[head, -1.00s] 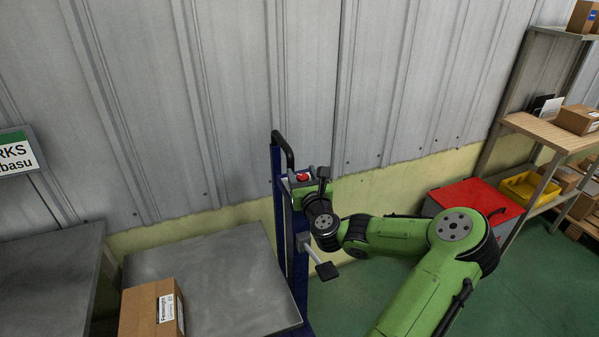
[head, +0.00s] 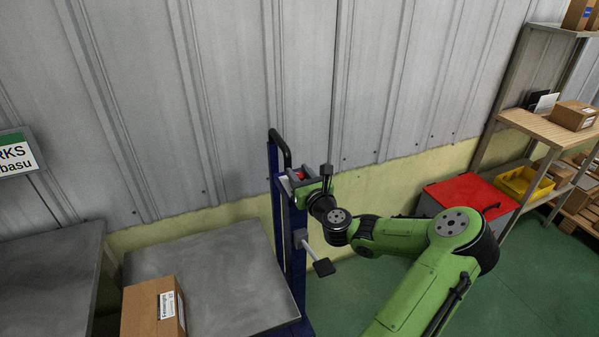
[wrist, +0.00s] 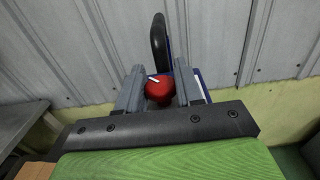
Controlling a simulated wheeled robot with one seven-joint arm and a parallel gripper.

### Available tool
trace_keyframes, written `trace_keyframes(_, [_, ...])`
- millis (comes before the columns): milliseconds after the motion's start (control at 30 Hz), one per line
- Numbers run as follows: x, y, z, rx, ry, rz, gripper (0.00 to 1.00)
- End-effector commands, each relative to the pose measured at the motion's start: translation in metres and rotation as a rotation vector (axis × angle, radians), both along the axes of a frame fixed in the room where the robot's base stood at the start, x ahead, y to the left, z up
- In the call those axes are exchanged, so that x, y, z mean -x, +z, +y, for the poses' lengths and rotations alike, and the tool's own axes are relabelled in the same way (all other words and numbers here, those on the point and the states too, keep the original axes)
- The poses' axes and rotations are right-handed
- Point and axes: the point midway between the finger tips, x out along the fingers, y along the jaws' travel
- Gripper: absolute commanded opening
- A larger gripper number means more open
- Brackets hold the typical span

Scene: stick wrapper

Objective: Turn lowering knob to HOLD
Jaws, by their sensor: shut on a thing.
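The lowering knob (wrist: 159,88) is red with a white pointer mark and sits on top of the blue lift post (head: 295,245). In the wrist view the pointer mark aims to the upper left. My gripper (wrist: 158,88) is shut on the knob, with one grey finger at each side of it. In the head view the gripper (head: 298,177) is at the top of the post and the knob (head: 301,175) is mostly hidden behind it. The label around the knob is mostly covered, so I cannot read the HOLD mark.
A black handle (head: 283,147) curves up behind the knob. A foot-pedal-like lever (head: 324,267) sticks out from the post. A grey platform (head: 225,265) carries a cardboard box (head: 150,310). A corrugated wall (head: 240,90) stands close behind. A red-topped cabinet (head: 468,198) is at right.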

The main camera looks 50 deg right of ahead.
Motion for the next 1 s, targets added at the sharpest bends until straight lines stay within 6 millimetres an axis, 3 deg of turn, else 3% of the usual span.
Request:
trace_keyframes(100, [0.0, -0.001, 0.0, 0.0, -0.001, 0.0, 0.05])
trace_keyframes(133, [0.0, -0.001, 0.0, 0.0, -0.001, 0.0, 0.39])
trace_keyframes(233, [0.0, -0.001, 0.0, 0.0, -0.001, 0.0, 0.53])
trace_keyframes(567, [0.005, -0.001, 0.003, -0.001, -0.001, 0.0, 0.53])
trace_keyframes(667, [0.021, -0.001, 0.011, -0.003, -0.003, 0.001, 0.53])
trace_keyframes(1000, [0.099, -0.003, 0.055, 0.0, -0.004, -0.007, 0.53])
